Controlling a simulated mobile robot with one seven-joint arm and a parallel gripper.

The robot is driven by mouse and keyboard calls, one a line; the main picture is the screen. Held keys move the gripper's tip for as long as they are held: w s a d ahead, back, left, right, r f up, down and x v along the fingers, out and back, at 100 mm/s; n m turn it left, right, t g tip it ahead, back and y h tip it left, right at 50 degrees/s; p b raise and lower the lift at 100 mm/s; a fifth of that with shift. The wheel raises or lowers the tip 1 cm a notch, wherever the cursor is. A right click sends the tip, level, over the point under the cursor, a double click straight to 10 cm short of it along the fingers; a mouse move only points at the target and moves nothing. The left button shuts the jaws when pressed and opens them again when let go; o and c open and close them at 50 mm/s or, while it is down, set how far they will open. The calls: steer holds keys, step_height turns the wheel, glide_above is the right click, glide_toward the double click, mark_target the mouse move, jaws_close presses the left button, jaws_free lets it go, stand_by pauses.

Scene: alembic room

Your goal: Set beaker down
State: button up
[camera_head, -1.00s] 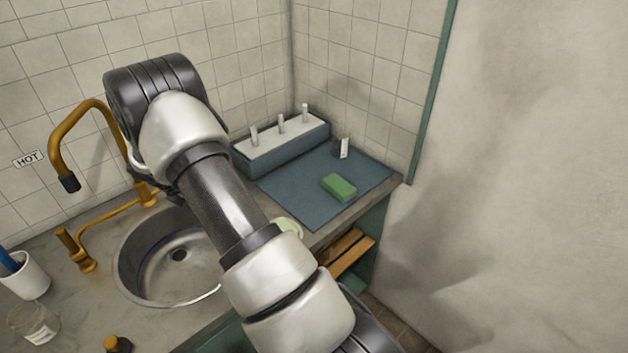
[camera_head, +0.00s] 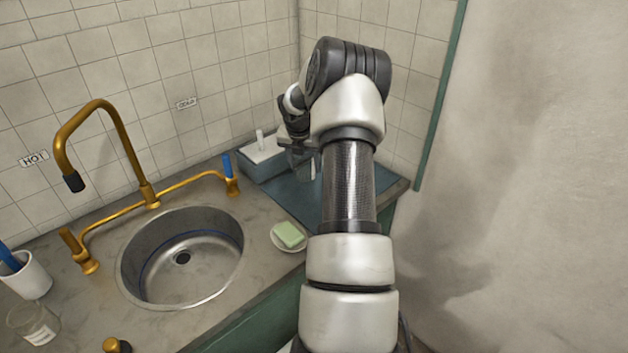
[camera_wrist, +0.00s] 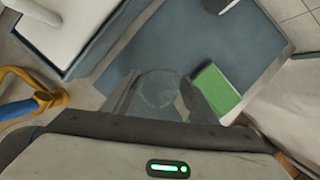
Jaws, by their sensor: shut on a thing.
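The clear glass beaker (camera_wrist: 157,90) shows faintly in the wrist view, between the fingers of my gripper (camera_wrist: 160,100). My gripper is shut on it. In the head view my gripper (camera_head: 302,158) is over the blue-grey mat (camera_head: 290,200) at the back right of the counter, partly hidden by my arm. The mat (camera_wrist: 185,40) lies under the beaker in the wrist view. I cannot tell whether the beaker touches the mat or hangs above it.
A green sponge (camera_wrist: 215,88) lies on the mat right beside my gripper. A white-topped rack with pegs (camera_head: 262,155) stands behind the mat. A dish with pale green soap (camera_head: 289,236) sits between mat and sink (camera_head: 205,285). Brass taps (camera_head: 150,200) are at left.

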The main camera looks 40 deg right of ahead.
mark_target(305, 176)
steer(key=shift+f, duration=2.95)
steer(key=shift+f, duration=0.15)
steer(key=o, duration=1.8)
steer(key=shift+r, duration=0.6)
steer(key=v, duration=1.1)
steer(key=shift+s+a, duration=0.1)
steer(key=shift+a, duration=0.1)
